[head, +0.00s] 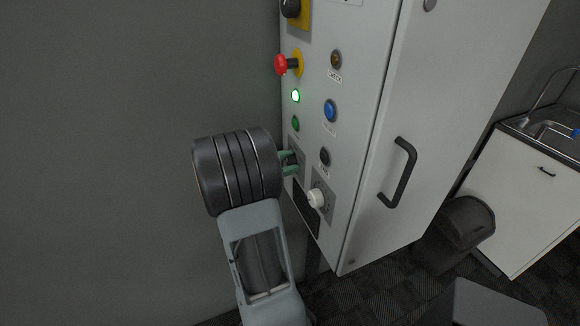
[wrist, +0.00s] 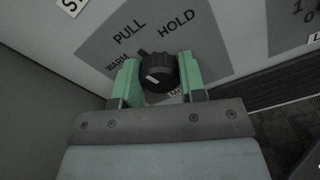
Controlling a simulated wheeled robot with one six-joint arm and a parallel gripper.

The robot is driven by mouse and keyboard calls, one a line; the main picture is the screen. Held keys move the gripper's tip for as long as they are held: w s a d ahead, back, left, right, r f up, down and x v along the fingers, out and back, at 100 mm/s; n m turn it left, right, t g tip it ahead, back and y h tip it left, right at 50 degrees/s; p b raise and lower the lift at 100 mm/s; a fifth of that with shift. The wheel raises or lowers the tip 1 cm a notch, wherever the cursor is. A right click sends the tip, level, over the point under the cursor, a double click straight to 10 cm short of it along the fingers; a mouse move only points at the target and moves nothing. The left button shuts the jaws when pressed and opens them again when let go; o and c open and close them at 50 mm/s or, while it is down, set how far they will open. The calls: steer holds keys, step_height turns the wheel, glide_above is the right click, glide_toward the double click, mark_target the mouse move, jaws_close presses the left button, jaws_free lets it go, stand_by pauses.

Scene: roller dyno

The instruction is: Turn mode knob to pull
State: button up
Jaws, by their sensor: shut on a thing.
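The black mode knob (wrist: 158,74) is in the middle of the wrist view on a grey plate (wrist: 205,55). The plate reads WARM at left, PULL at upper left and HOLD at upper right. A further label below is mostly hidden. A dark nub at the knob's upper left points between WARM and PULL; a short white mark shows on its face. My gripper (wrist: 159,80) has its green fingers on either side of the knob, shut on it. In the head view my gripper (head: 288,163) is at the cabinet front, and the knob is hidden.
The cabinet (head: 365,120) also carries a red stop button (head: 282,65), a lit green lamp (head: 295,96), a blue button (head: 330,111) and a white knob (head: 317,198) close below right of my gripper. A door handle (head: 399,173) sticks out further right.

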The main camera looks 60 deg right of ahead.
steer(key=shift+w+f+m+b, duration=0.1)
steer(key=shift+m+b, duration=0.9)
steer(key=shift+b, duration=0.05)
steer(key=o, duration=0.8)
steer(key=shift+w+a, duration=0.15)
steer(key=shift+w, duration=0.05)
steer(key=shift+o, duration=0.6)
steer(key=shift+s, duration=0.15)
steer(key=b+v, duration=0.1)
steer(key=v, duration=1.2)
steer(key=shift+w+b, duration=0.4)
steer(key=shift+a, duration=0.1)
